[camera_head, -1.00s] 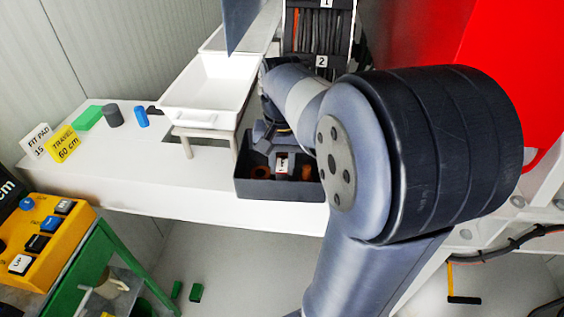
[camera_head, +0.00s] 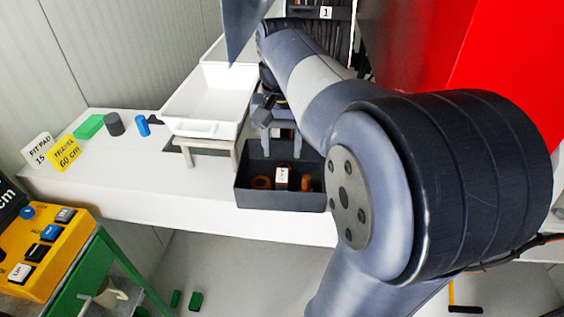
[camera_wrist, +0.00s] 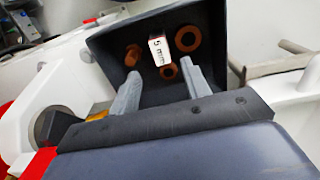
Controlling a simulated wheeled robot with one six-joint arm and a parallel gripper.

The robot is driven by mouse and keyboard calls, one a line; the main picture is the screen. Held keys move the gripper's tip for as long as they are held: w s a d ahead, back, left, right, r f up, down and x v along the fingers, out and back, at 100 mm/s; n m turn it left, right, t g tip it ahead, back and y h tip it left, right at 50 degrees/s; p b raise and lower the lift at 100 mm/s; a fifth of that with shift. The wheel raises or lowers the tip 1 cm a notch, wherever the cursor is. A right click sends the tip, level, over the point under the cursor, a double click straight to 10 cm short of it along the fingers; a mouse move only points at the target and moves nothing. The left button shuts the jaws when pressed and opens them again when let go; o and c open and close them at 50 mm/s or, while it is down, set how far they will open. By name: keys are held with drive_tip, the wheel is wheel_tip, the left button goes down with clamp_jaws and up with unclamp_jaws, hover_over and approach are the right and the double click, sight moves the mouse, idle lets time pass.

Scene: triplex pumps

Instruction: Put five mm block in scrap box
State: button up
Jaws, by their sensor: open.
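The five mm block (camera_head: 281,178), dark with a white label, is inside the dark scrap box (camera_head: 262,197) on the white bench. In the wrist view the block (camera_wrist: 160,48) shows its "5 mm" label, among orange-brown rings in the box (camera_wrist: 108,45). I cannot tell whether it lies on the floor or on a ring. My gripper (camera_head: 282,150) is open and empty above the back part of the box. In the wrist view its fingers (camera_wrist: 158,75) are spread apart, with the block beyond their tips and clear of them.
A white tray (camera_head: 190,128) on a stand is left of the box. A green block (camera_head: 89,126), a grey cylinder (camera_head: 115,125) and a blue cylinder (camera_head: 142,126) stand farther left. A yellow control box (camera_head: 40,255) is at lower left. A red panel (camera_head: 500,50) is at right.

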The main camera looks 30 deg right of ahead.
drive_tip(key=shift+r, duration=2)
